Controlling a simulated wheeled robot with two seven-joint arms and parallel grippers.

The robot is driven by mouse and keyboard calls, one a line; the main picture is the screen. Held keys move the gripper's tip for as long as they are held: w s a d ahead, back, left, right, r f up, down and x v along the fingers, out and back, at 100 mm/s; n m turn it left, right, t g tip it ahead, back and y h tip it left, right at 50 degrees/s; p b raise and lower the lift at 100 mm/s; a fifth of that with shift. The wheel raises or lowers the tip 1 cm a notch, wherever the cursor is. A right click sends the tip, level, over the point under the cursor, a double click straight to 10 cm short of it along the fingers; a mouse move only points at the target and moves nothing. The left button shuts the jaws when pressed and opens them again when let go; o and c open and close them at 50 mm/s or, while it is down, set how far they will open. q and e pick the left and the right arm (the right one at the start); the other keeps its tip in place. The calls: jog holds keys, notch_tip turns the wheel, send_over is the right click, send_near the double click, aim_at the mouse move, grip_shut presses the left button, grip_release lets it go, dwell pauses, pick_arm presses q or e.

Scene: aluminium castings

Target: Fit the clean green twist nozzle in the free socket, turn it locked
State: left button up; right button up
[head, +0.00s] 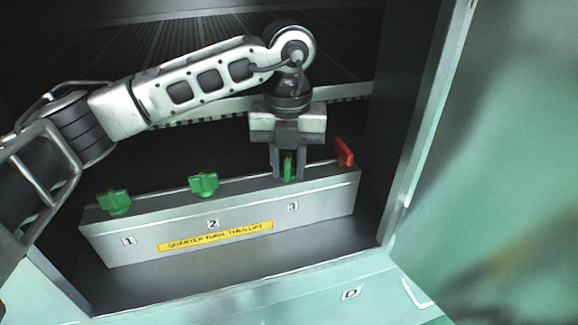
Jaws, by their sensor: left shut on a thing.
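A grey metal block (325,201) stands inside the cabinet, with positions numbered 1, 2 and 3 along its front. A green twist nozzle (288,168) is at position 3, between the fingers of my left gripper (287,172). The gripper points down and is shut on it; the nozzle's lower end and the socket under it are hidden. Two other green nozzles sit on the block, one at position 1 (114,202) and one at position 2 (203,185). My right gripper is out of view.
A red handle-like piece (344,152) stands at the block's right end, close to my left gripper. A yellow label (215,236) on the block's front reads "QUARTER TURN THEN LIFT". The cabinet's right door frame (425,125) stands beyond the block.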

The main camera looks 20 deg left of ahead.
pick_arm(q)
jog(key=shift+s+d+m, duration=0.1)
jog(key=shift+m, duration=1.2)
jog(key=shift+m+b, duration=0.45)
jog(key=shift+m, duration=0.65)
jog(key=m, duration=0.4)
jog(key=shift+r+b, duration=0.1)
jog(key=shift+b, duration=0.25)
jog(key=o, duration=0.9)
jog(key=shift+c, duration=0.2)
